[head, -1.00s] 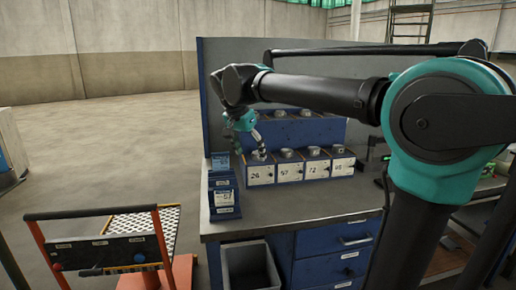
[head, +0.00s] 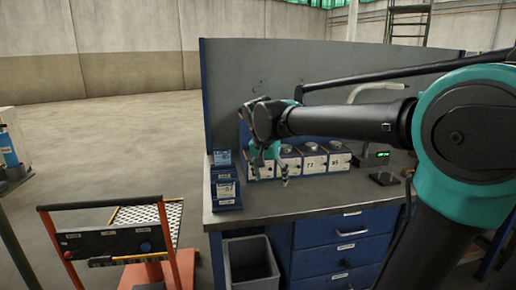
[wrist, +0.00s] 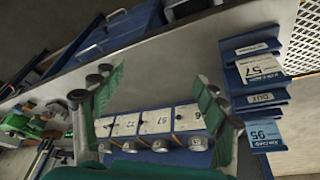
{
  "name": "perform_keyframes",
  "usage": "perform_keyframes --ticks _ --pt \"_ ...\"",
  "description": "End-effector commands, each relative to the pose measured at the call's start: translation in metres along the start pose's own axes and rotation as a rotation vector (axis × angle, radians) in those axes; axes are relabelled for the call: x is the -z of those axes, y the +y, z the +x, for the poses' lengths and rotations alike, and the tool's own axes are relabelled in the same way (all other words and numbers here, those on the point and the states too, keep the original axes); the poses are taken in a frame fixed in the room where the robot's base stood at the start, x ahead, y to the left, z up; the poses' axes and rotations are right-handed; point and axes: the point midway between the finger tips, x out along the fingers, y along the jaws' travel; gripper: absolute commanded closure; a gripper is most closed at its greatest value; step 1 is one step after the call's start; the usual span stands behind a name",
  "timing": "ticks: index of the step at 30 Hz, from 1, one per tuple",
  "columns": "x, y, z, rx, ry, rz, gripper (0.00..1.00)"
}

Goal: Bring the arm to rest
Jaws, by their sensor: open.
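My gripper (head: 268,172) hangs over the workbench in the head view, in front of a row of numbered blue and white boxes (head: 313,164). In the wrist view its two green fingers stand wide apart, and my gripper (wrist: 150,92) is open with nothing between the fingertips.
A blue card rack (head: 225,190) stands at the bench's left end, close to my gripper. A scale (head: 375,157) and a dark flat item (head: 384,179) lie to the right. A grey bin (head: 250,262) stands below. A red-framed cart (head: 110,245) is at left.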

Motion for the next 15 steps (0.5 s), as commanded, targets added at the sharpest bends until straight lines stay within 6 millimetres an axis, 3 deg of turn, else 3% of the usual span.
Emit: perform_keyframes --ticks 7,12,15 --pt "-0.037 0.078 0.080 0.052 -0.024 -0.125 0.27" --pt "-0.095 0.148 0.144 0.111 -0.016 -0.251 0.27" --pt "-0.128 0.178 0.169 0.138 0.001 -0.315 0.27"
